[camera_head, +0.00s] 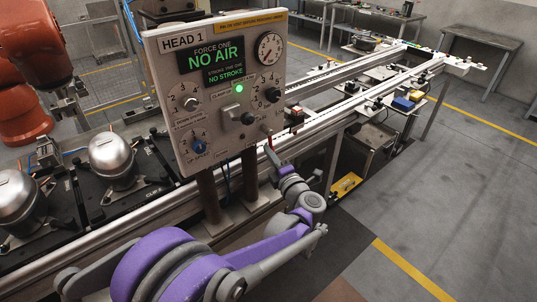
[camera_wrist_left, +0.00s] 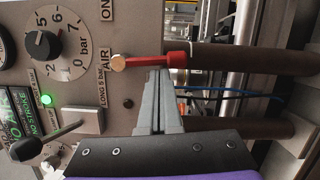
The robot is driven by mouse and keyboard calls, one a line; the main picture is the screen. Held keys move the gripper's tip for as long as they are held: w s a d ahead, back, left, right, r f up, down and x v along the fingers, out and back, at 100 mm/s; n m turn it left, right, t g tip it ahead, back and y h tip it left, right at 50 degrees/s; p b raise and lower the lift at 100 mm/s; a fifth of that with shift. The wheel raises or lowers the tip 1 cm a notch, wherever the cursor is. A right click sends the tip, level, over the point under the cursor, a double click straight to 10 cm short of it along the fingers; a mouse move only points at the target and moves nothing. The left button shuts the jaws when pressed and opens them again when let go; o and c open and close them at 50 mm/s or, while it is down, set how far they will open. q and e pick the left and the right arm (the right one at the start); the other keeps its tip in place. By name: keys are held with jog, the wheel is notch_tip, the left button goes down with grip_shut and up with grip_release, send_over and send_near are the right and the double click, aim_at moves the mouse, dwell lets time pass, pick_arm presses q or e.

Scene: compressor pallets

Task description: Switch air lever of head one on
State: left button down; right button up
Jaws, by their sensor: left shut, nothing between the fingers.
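The head one panel (camera_head: 218,90) is a grey upright board labelled HEAD 1. Its display (camera_head: 216,63) reads NO AIR and NO STROKE in green. The red air lever (camera_head: 269,140) is at the panel's lower right corner and points down. In the left wrist view the red lever (camera_wrist_left: 155,61) runs right from its brass pivot, beside the AIR label, with an ON label farther up the picture. My left gripper (camera_wrist_left: 159,73) is shut and empty, its fingertips right at the lever's side; I cannot tell whether they touch. My right gripper is not in view.
A black-knobbed switch (camera_wrist_left: 62,134) sticks out of the panel near a green lamp (camera_wrist_left: 46,100). Brown posts (camera_head: 210,196) hold the panel above the conveyor rail (camera_head: 100,232). Silver compressors (camera_head: 111,158) stand on pallets at left. Open floor (camera_head: 440,190) lies at right.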

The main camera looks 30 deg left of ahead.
pick_arm(q)
jog(key=n, duration=0.1)
jog(key=w+n, duration=0.1)
jog(key=n+y+b, duration=0.1)
jog(key=n, duration=0.1)
jog(key=shift+w+d+f, duration=0.25)
jog(key=shift+w+d, duration=0.15)
jog(key=w+r+n+y, duration=0.1)
jog(key=n, duration=0.3)
jog(key=w+d+r+n+g+y+p, duration=0.1)
jog(key=w+n, duration=0.1)
jog(key=n, duration=0.3)
jog(key=w+d+r+n+g+y, duration=0.1)
jog(key=n, duration=0.4)
jog(key=shift+w+r, duration=0.15)
jog(key=shift+w, duration=0.15)
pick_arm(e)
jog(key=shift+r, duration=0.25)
pick_arm(q)
jog(key=shift+r+p, duration=0.1)
jog(key=shift+p, duration=0.2)
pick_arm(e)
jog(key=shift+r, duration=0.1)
